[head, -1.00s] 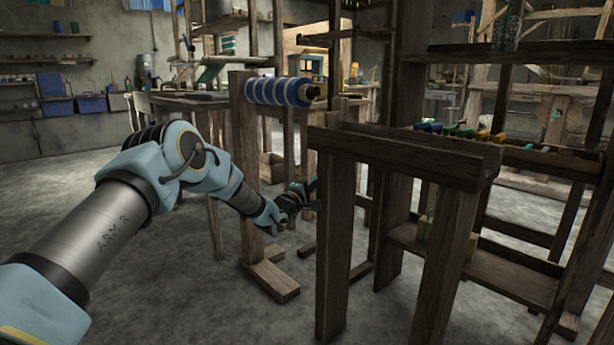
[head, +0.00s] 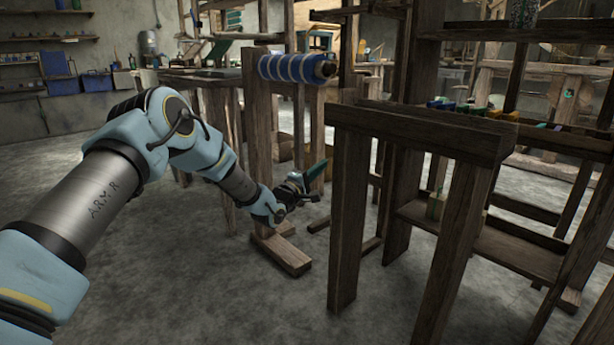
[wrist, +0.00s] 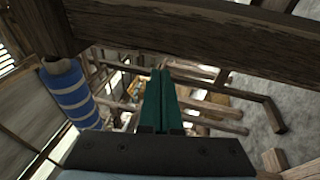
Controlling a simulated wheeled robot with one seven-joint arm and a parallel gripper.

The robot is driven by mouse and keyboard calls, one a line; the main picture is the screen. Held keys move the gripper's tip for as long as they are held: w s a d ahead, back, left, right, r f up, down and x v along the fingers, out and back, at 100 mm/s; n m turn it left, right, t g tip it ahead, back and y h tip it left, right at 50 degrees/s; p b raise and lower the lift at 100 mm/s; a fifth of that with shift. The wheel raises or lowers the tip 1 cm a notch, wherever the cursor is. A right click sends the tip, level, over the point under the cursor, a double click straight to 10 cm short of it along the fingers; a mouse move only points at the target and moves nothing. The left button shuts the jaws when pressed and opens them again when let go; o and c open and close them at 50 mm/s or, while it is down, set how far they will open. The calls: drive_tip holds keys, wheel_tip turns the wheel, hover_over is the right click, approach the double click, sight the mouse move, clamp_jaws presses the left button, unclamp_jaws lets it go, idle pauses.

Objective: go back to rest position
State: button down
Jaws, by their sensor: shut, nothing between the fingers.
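My gripper (head: 316,171) is low in front of the loom, in the gap between the post under the blue roll and the dark wooden bench. Its green fingers point up and to the right in the head view. In the wrist view the two green fingers (wrist: 158,98) lie side by side, closed together with nothing between them. My arm reaches in from the left of the head view with its elbow raised.
A blue and white striped roll (head: 296,67) sits on the wooden post; it also shows in the wrist view (wrist: 70,92). The dark bench (head: 420,132) stands right of my gripper. A wooden foot (head: 282,253) lies below it. Grey floor is clear in front.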

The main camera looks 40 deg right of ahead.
drive_tip(key=w+a+m+t+y, duration=0.1)
drive_tip(key=w+a+y, duration=0.4)
drive_tip(key=a, duration=0.9)
drive_tip(key=w+a+f+m+t+y+p, duration=0.15)
drive_tip(key=w+a+y, duration=0.3)
drive_tip(key=a, duration=0.95)
drive_tip(key=w+a+m+t+y+b, duration=0.15)
drive_tip(key=w+a+y, duration=0.35)
drive_tip(key=a, duration=0.9)
drive_tip(key=s+a+g+y+p, duration=0.1)
drive_tip(key=s+a+y, duration=0.15)
drive_tip(key=a, duration=0.55)
drive_tip(key=s+a+y, duration=0.1)
drive_tip(key=s+a, duration=0.2)
drive_tip(key=a, duration=0.5)
drive_tip(key=s+a+r+n+g+y, duration=0.15)
drive_tip(key=s+a+g, duration=0.25)
drive_tip(key=s+a, duration=0.75)
wheel_tip(320, 180, up, 35)
drive_tip(key=s+p, duration=0.2)
drive_tip(key=p, duration=3.3)
drive_tip(key=shift+s+a+m+y, duration=0.25)
drive_tip(key=shift+s+m+y, duration=0.1)
